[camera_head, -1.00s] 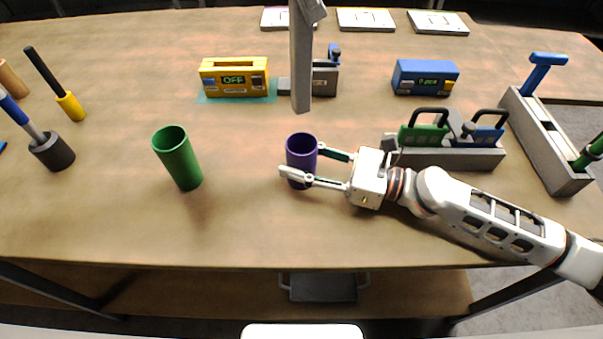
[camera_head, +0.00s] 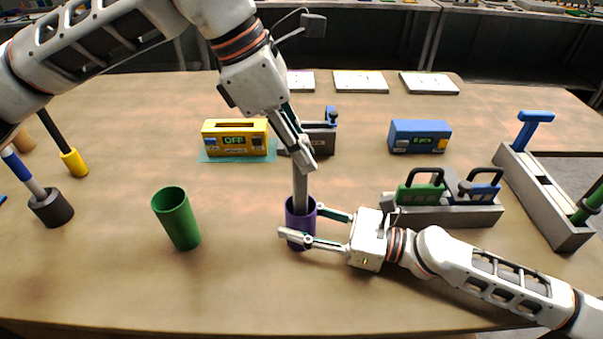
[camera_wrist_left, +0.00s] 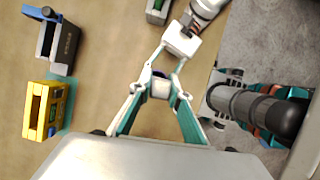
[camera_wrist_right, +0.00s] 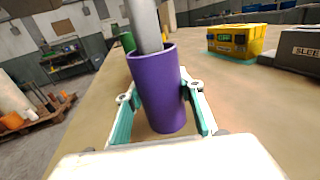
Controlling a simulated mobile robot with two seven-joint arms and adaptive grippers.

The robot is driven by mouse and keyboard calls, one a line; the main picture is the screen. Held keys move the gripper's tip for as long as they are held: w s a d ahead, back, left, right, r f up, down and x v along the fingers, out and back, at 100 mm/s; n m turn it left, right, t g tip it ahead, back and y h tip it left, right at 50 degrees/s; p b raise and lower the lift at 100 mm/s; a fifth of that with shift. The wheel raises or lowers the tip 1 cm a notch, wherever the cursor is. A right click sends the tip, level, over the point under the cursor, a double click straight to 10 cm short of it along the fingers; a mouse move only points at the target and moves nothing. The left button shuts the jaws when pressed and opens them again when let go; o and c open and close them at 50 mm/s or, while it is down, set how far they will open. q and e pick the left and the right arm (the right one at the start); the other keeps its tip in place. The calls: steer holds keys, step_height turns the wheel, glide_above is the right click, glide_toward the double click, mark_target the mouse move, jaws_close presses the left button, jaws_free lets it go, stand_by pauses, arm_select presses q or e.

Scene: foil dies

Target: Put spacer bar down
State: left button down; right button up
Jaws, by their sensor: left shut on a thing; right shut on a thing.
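The spacer bar, a grey upright bar (camera_head: 300,190), has its upper part in my left gripper (camera_head: 300,152), which is shut on it. Its lower end goes into the mouth of a purple cup (camera_head: 296,221); how deep is hidden. In the right wrist view, the bar (camera_wrist_right: 145,22) enters the purple cup (camera_wrist_right: 157,90) from above. My right gripper (camera_head: 302,224) is shut around the cup, one finger on each side, and the cup stands on the table. In the left wrist view, the bar's end (camera_wrist_left: 160,88) shows between the left fingertips.
A green cup (camera_head: 177,220) stands to the left on the table (camera_head: 245,290). A yellow box (camera_head: 235,138) reading OFF, a blue box (camera_head: 420,137) and a grey device (camera_head: 322,136) stand behind. A grey padlock stand (camera_head: 450,214) and long grey tray (camera_head: 540,195) are right.

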mark_target(302, 176)
arm_select(q)
steer(key=shift+f, duration=2.55)
steer(key=c, duration=1.9)
jaws_free()
steer(key=shift+f, duration=0.15)
steer(key=v, duration=1.2)
arm_select(e)
steer(key=o, duration=1.2)
steer(key=shift+o, duration=0.2)
